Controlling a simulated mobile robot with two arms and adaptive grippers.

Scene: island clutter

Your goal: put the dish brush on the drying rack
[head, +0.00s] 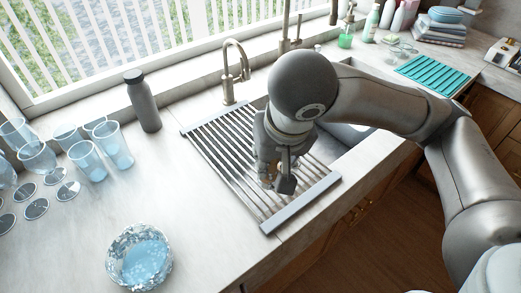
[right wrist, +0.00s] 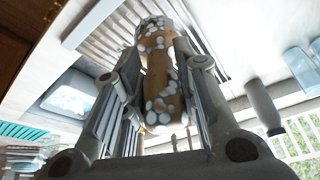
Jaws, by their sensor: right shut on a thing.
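The drying rack (head: 302,204) is a grey roll-out rack of parallel bars lying across the sink in the head view. My right gripper (head: 276,182) is over the middle-right part of the rack, pointing down. In the right wrist view my right gripper (right wrist: 158,110) is shut on the dish brush (right wrist: 158,75), a brown wooden-looking piece spotted with white foam-like blobs. The rack's bars (right wrist: 98,35) show beyond it there. In the head view the brush is mostly hidden by my gripper; whether it touches the rack I cannot tell. My left gripper is not in view.
A dark grey bottle (head: 142,101) stands left of the rack by a tap (head: 236,75). Several glasses (head: 88,160) stand at the far left. A glass bowl (head: 140,258) sits at the front left. A teal mat (head: 434,75) lies at the right.

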